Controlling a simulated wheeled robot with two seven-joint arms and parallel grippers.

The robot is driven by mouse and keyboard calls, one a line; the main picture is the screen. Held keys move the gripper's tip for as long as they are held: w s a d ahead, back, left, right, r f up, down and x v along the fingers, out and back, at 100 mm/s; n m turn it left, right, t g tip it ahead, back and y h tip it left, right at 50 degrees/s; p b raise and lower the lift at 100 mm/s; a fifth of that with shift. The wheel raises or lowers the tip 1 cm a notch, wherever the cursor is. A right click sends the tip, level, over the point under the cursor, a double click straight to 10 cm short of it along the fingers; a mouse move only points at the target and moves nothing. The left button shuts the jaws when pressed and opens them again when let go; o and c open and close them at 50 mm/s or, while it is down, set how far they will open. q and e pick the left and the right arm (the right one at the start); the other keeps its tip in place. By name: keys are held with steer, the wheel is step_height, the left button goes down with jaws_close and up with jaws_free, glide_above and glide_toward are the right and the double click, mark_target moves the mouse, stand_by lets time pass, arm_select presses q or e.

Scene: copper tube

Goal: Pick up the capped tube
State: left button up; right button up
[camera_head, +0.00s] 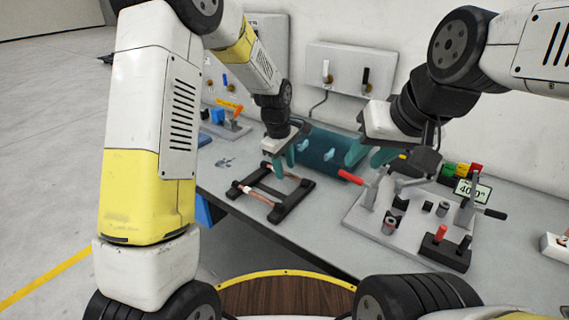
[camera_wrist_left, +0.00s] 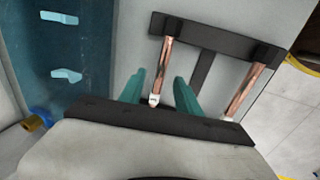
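A black rack (camera_head: 292,203) on the table carries two copper tubes. The nearer tube (camera_head: 255,194) lies at the front left; the farther tube (camera_head: 289,175) is partly behind my left gripper (camera_head: 284,164). In the left wrist view, one tube (camera_wrist_left: 164,68) points in between the teal fingers of my left gripper (camera_wrist_left: 158,92), which are apart with gaps on both sides. The second tube (camera_wrist_left: 243,90) is to their right. Both tubes show a pale end; I cannot tell which is capped. My right gripper (camera_head: 368,156) is open and empty, above the table.
A dark teal tray (camera_head: 318,146) with light blue pieces lies behind the rack; it also shows in the left wrist view (camera_wrist_left: 60,45). A grey fixture plate (camera_head: 360,215) with red-handled clamps and a display (camera_head: 472,190) stands to the right. Wall panels are behind.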

arm_select(q)
steer(key=shift+w+d+f, duration=0.1)
steer(key=shift+d+f, duration=0.05)
steer(key=shift+f, duration=0.6)
jaws_close()
steer(key=shift+r, duration=0.15)
